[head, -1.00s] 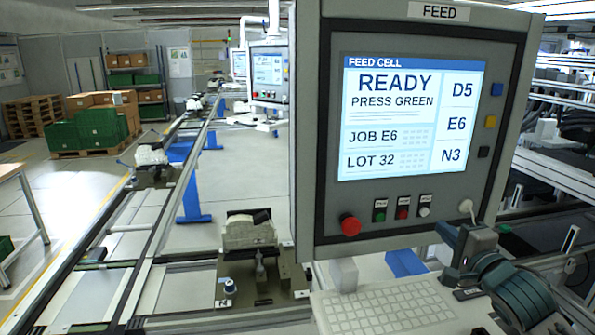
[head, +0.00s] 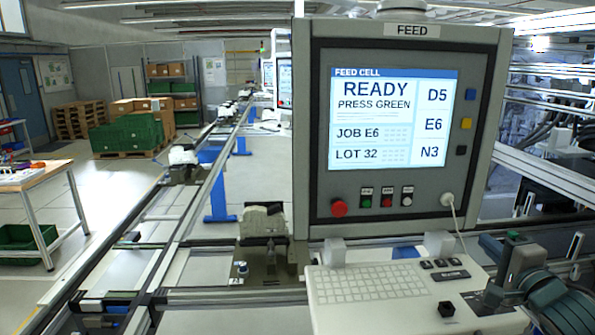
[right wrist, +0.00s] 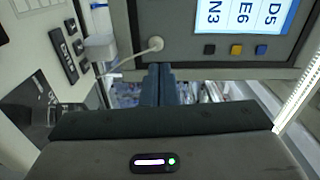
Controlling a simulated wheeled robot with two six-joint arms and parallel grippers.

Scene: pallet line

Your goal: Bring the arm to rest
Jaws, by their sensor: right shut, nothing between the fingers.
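My right gripper (head: 498,275) is at the lower right of the head view, in front of and below the right part of the feed panel (head: 305,120). In the right wrist view its two dark fingers (right wrist: 158,72) are together with nothing between them, and they point toward the panel's lower edge. I cannot tell the exact gap to the panel, but no contact shows. My left gripper is not in view. The panel's screen (head: 395,120) reads READY, PRESS GREEN, JOB E6, LOT 32.
A keyboard shelf (head: 400,318) juts out below the panel, close to my right arm. A grey cable (head: 455,215) hangs from the panel. A fixture (head: 263,225) stands on the conveyor to the left. A table (head: 35,178) and stacked crates (head: 125,136) are farther left, with open floor between.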

